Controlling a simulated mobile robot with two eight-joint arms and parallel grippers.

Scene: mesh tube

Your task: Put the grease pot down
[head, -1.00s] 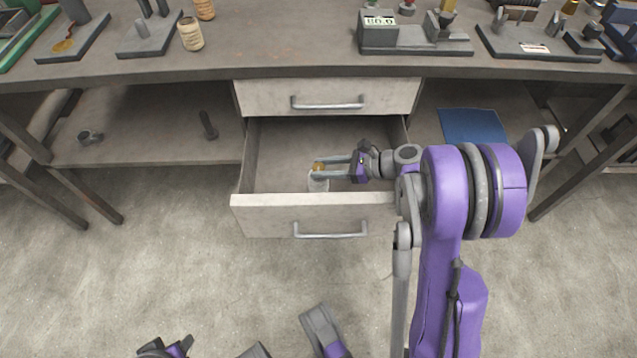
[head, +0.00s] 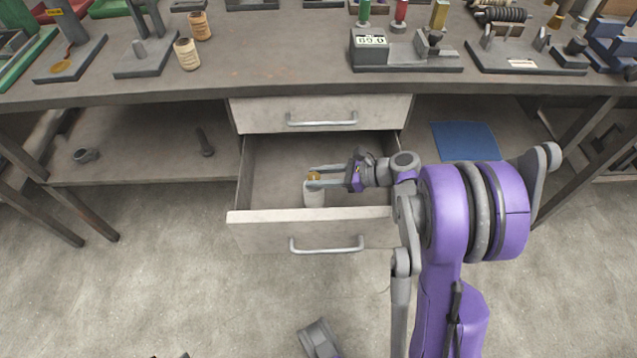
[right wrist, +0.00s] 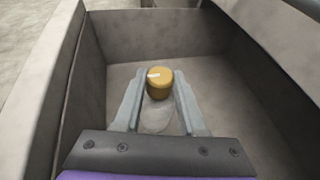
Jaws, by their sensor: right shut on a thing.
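The grease pot (head: 314,196) is a pale pot with an amber lid, inside the open lower drawer (head: 270,216). My right gripper (head: 312,179) reaches in from the right, with its two fingers around the upper part of the pot. In the right wrist view, the amber lid (right wrist: 160,84) sits between the fingers and the pale body shows below it. The pot looks upright, close behind the drawer front. I cannot tell whether its base touches the drawer floor.
The drawer is otherwise bare in what I see. A shut drawer (head: 323,115) sits above it, under the workbench top (head: 270,65). Two pale pots (head: 187,54) and several fixtures stand on the bench. A blue sheet (head: 465,141) lies on the right shelf.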

